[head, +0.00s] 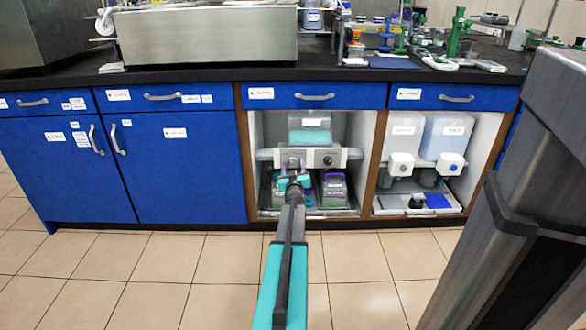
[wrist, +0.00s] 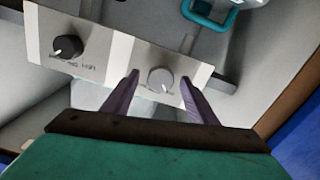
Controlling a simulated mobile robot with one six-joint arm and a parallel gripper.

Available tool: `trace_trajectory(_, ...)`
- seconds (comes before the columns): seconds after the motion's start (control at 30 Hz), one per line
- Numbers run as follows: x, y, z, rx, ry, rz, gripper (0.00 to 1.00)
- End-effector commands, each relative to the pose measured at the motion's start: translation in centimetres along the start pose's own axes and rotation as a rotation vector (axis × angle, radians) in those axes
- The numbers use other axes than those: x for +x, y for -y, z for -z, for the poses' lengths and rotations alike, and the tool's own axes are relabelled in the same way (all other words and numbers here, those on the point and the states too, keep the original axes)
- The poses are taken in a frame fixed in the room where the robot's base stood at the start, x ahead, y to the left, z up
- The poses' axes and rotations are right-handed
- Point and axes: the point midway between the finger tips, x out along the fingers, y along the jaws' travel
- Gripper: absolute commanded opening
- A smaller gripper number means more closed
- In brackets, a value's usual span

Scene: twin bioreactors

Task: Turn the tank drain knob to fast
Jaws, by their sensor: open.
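A pale control panel (wrist: 118,60) with two knobs fills the upper part of the wrist view, and its lettering looks upside down there. A grey knob (wrist: 160,81) sits between the two purple fingers of my gripper (wrist: 160,76), which is open. A gap shows on each side of the knob. A black knob (wrist: 68,47) with a white mark sits further left on the panel. In the head view the panel (head: 309,153) spans the open cabinet bay, with a dark knob (head: 327,160) on its right. My gripper (head: 293,170) covers the panel's left part. I cannot read which knob is the tank drain.
A clear tank (head: 309,128) with teal liquid stands above the panel. Below it are boxes with teal (head: 283,191) and purple (head: 334,188) parts. The bay to the right holds two containers (head: 444,135) with taps. A teal handle (wrist: 210,15) lies near the panel.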

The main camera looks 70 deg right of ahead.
Motion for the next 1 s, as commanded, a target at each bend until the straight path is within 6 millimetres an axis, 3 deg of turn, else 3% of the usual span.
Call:
trace_trajectory(0.5,0.89,0.03,0.04,0.000,0.000,0.000,0.53)
trace_trajectory(0.73,0.88,0.00,0.03,0.000,0.000,0.000,0.14)
trace_trajectory(0.8,0.14,0.33,0.15,0.001,0.000,0.001,0.11)
trace_trajectory(1.0,0.84,-0.07,0.08,0.010,0.000,-0.001,0.11)
